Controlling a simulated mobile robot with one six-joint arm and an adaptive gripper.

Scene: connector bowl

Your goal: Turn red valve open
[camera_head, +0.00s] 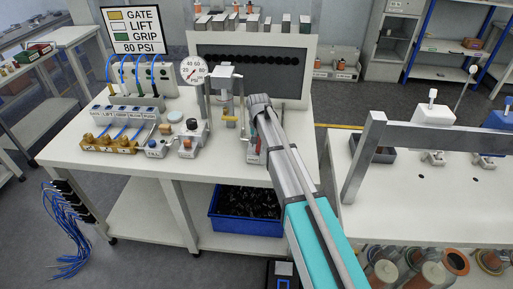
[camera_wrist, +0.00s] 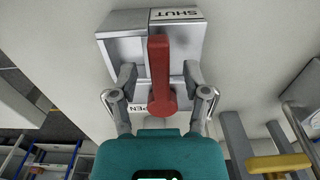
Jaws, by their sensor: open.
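The red valve handle (camera_wrist: 158,65) is a long lever in the wrist view, mounted on a grey metal block (camera_wrist: 122,45). Its narrow end points up at the SHUT label (camera_wrist: 176,14), which appears upside down. Its rounded end lies lower, over the partly covered OPEN label (camera_wrist: 137,107). My gripper (camera_wrist: 160,74) is open, with one finger on each side of the handle and a visible gap on both sides. In the head view my arm hides the valve and most of my gripper at the right end of the white bench.
A yellow-handled fixture (camera_wrist: 278,163) stands close on the right in the wrist view. In the head view, a pressure gauge (camera_head: 194,70), a connector manifold (camera_head: 125,118) and a sign (camera_head: 134,30) are on the bench. A grey frame (camera_head: 361,160) stands on the right table.

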